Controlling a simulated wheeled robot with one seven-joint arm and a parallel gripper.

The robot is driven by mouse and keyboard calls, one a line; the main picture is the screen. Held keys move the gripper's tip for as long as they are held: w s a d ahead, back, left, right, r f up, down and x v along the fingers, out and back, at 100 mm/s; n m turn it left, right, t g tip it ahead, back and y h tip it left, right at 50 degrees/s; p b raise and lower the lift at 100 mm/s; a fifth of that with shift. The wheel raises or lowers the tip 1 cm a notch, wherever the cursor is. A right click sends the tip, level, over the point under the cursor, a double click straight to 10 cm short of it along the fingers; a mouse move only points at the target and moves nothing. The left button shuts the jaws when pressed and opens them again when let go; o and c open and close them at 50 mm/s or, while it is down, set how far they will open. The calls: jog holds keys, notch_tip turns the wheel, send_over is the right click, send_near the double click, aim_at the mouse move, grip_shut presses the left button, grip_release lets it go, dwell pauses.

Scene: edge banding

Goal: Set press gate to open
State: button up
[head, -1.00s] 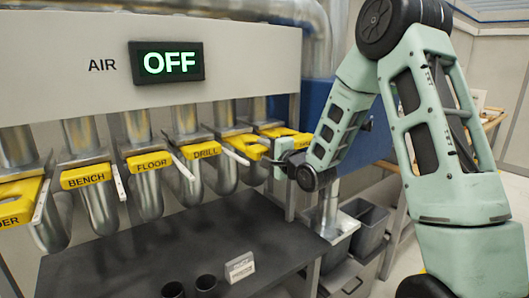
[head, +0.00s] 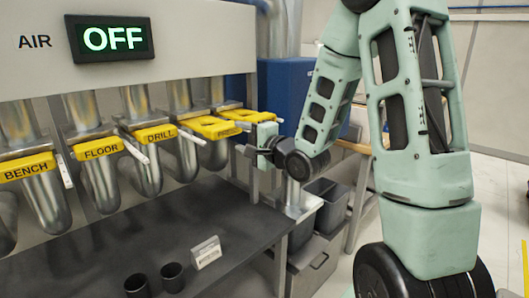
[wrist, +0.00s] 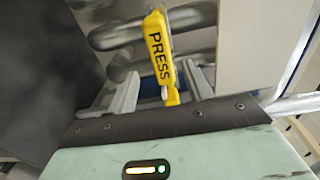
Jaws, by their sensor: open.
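The press gate (wrist: 159,46), a yellow plate lettered PRESS, lies lengthwise in the middle of the wrist view. Its near end reaches between the two fingers of my gripper (wrist: 159,70). The fingers are apart, one on each side, with visible gaps to the plate. In the head view, my gripper (head: 246,142) is at the right end of the row of yellow gates. The rightmost yellow gate (head: 246,115) is just beyond it and partly hidden by it. Its lettering is not readable there.
Gates lettered BENCH (head: 28,167), FLOOR (head: 101,148) and DRILL (head: 160,134) sit on metal pipes to the left. The AIR display (head: 110,38) reads OFF. Below is a dark table (head: 110,250) with two black cups (head: 172,277) and a small sign (head: 206,252).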

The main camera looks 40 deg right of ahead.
jog(key=b, duration=0.2)
jog(key=shift+s+f+b, duration=0.1)
jog(key=shift+f+b, duration=0.2)
jog(key=s+b, duration=0.8)
jog(key=b, duration=0.3)
jog(key=shift+d+r, duration=0.15)
jog(key=shift+r, duration=0.15)
jog(key=shift+s, duration=0.1)
jog(key=a+f+n+g+p, duration=0.2)
jog(key=a+f+n+g, duration=0.6)
jog(key=a+f+n, duration=0.75)
jog(key=s+a+f+n+g, duration=0.3)
jog(key=s+a+n+g, duration=0.2)
jog(key=s, duration=0.5)
jog(key=s+a+f+n+g, duration=0.3)
jog(key=s+a+n+g, duration=0.1)
jog(key=s+a, duration=0.5)
jog(key=shift+s+f+n+g+p, duration=0.15)
jog(key=shift+s+n+g+p, duration=0.3)
jog(key=shift+s, duration=0.7)
